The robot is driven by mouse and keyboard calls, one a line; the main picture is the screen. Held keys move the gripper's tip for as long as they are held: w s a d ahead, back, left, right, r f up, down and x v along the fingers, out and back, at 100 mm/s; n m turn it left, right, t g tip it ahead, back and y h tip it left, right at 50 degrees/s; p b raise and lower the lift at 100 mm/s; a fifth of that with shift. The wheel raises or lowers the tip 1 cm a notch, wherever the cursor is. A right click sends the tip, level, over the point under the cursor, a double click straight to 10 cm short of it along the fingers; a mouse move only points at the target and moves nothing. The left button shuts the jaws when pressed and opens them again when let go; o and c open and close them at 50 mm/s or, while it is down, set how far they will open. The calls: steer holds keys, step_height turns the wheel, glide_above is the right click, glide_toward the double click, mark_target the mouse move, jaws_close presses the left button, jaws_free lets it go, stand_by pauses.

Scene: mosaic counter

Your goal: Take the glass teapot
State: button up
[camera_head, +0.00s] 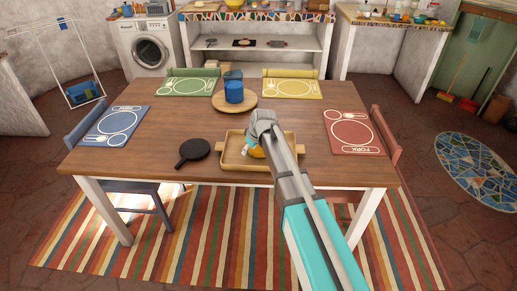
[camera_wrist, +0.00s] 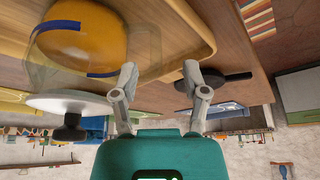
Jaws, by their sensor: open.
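The glass teapot (camera_wrist: 82,32) shows large at the upper left of the wrist view, which looks upside down. It has clear glass, amber contents, blue bands and a pale lid (camera_wrist: 62,103) with a dark knob. In the head view, a small orange and white part of it (camera_head: 255,151) shows in the wooden tray (camera_head: 230,162); my arm hides the rest. My gripper (camera_wrist: 160,74) is open, with nothing between its fingers. The teapot lies to the left of the fingers in the wrist view. In the head view my gripper (camera_head: 262,124) is over the tray.
A black pan (camera_head: 193,152) lies left of the tray. A blue jug (camera_head: 233,87) stands on a round wooden board (camera_head: 222,105) behind it. Placemats in blue, green, yellow and red (camera_head: 353,132) lie around the table edge.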

mark_target(247, 158)
steer(key=shift+w+a+f, duration=0.1)
steer(key=shift+f, duration=0.2)
steer(key=shift+b+x, duration=2.45)
steer(key=shift+x, duration=0.1)
steer(key=shift+w, duration=0.15)
jaws_close()
steer(key=shift+r, duration=0.1)
